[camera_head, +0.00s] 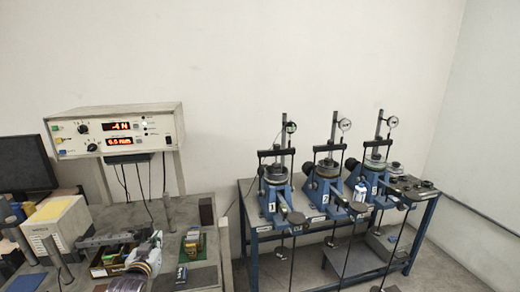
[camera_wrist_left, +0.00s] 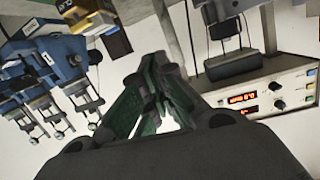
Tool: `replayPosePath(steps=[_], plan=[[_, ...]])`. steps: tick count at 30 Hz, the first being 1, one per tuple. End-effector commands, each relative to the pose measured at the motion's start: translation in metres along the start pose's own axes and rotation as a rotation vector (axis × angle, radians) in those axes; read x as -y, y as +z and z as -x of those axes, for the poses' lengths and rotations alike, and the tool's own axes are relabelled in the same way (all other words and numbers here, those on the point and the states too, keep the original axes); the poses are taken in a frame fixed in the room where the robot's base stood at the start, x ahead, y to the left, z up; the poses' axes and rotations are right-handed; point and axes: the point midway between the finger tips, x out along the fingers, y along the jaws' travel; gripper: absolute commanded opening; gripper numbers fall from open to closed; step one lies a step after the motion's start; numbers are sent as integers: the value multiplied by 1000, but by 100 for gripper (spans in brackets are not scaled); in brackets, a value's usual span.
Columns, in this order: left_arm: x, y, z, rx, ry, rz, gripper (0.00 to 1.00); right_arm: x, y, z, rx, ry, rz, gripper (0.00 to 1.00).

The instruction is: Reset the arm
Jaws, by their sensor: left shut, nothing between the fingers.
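My left gripper (camera_head: 148,254) is low in the head view, over the left workbench, near the small boxes. In the left wrist view its green-padded fingers (camera_wrist_left: 155,100) are shut with nothing between them. Three blue lever frames, numbered 1 (camera_head: 274,190), 2 (camera_head: 323,185) and 3 (camera_head: 371,180), stand in a row on the bench to the right, apart from the gripper. They carry dial gauges, levers and hanging rods. Blue frames also show at the left of the wrist view (camera_wrist_left: 52,58). My right gripper is not in view.
A readout box (camera_head: 117,131) with lit red digits stands above the left bench. A monitor (camera_head: 25,165), a white carton (camera_head: 58,222) and small boxes (camera_head: 193,246) crowd this bench. A blue-legged bench (camera_head: 425,225) carries the frames; a gap separates the benches.

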Motion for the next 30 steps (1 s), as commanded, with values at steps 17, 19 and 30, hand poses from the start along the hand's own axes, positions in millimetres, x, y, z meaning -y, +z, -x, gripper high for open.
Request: replayPosePath(steps=[17,19,30], plan=[[-64,138,125,562,130,-79,0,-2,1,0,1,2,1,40],[-70,152,145,630,148,-90,0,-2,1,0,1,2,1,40],[-88,192,225,880,222,-134,0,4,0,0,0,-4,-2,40]])
